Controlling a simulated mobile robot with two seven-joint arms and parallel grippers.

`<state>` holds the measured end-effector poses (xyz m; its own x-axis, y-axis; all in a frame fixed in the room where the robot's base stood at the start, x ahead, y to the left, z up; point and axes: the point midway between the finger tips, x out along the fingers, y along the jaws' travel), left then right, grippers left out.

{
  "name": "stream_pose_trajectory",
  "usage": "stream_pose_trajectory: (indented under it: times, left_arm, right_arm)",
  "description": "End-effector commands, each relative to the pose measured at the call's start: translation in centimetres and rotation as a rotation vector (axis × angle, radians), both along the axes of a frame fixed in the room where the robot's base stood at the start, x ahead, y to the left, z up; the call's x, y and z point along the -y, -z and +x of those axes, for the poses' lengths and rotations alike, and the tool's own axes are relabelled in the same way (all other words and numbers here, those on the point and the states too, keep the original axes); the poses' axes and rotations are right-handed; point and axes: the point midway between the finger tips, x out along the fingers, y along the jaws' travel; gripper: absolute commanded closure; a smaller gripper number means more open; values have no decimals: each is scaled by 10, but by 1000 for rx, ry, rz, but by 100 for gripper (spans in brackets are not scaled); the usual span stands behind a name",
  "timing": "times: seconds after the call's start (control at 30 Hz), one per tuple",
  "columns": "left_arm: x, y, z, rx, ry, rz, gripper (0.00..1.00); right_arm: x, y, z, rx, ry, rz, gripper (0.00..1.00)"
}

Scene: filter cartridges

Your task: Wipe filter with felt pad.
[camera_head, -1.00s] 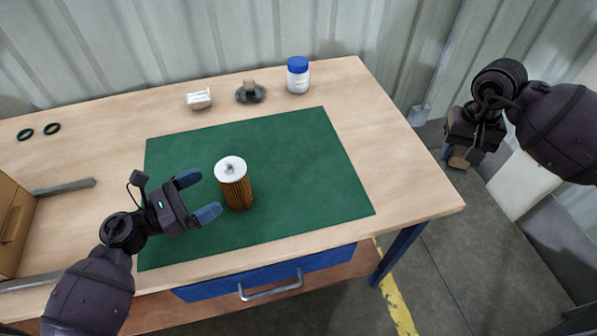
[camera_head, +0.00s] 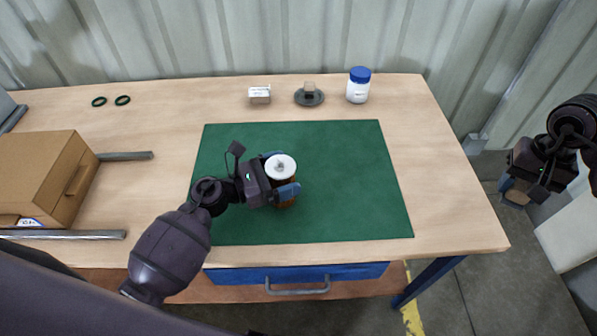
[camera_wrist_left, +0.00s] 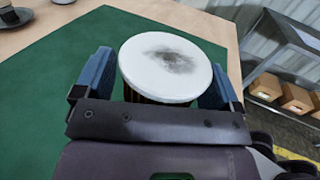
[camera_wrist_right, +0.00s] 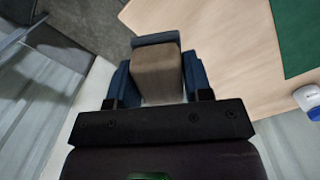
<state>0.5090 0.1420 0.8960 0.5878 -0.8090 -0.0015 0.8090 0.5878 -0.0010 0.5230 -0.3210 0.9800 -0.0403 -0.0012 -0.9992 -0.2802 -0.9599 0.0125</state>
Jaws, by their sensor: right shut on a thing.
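The filter (camera_head: 281,166) stands upright on the green mat (camera_head: 345,180), with a white round top and an orange-brown pleated body. A dark grey smudge marks the top in the left wrist view (camera_wrist_left: 170,62). My left gripper (camera_head: 284,174) has its blue fingers on either side of the filter just below the cap; it looks open around it, with contact hard to judge. My right gripper (camera_head: 514,194) is off the table's right side, shut on a brown block that looks like the felt pad (camera_wrist_right: 157,72).
A white-and-blue jar (camera_head: 358,86), a dark dish (camera_head: 309,98) with a small tan block and a small white box (camera_head: 260,94) stand along the back. Two dark rings (camera_head: 110,101) lie back left. A cardboard box (camera_head: 45,170) and metal bars are at left. The mat's right part is clear.

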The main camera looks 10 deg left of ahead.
Motion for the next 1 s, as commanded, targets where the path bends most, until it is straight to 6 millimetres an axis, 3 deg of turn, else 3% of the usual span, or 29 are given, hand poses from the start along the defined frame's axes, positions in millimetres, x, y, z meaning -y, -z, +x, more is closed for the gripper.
stream_pose_trajectory:
  times: [0.03,0.3,0.67,0.8,0.87,1.0]
  left_arm:
    - [0,0,0,0,0,0,19]
    - [0,0,0,0,0,0,60]
    - [0,0,0,1,0,-1,60]
    - [0,0,0,1,0,-1,60]
    - [0,0,0,1,0,-1,60]
    - [0,-1,0,1,0,-1,60]
  right_arm:
    - [0,0,0,0,0,0,73]
    - [0,0,0,0,0,0,73]
    - [0,-1,0,1,0,0,73]
    - [-4,-9,7,5,-7,1,73]
    - [-10,-17,13,8,-16,0,73]
    - [-44,-37,29,13,-69,4,73]
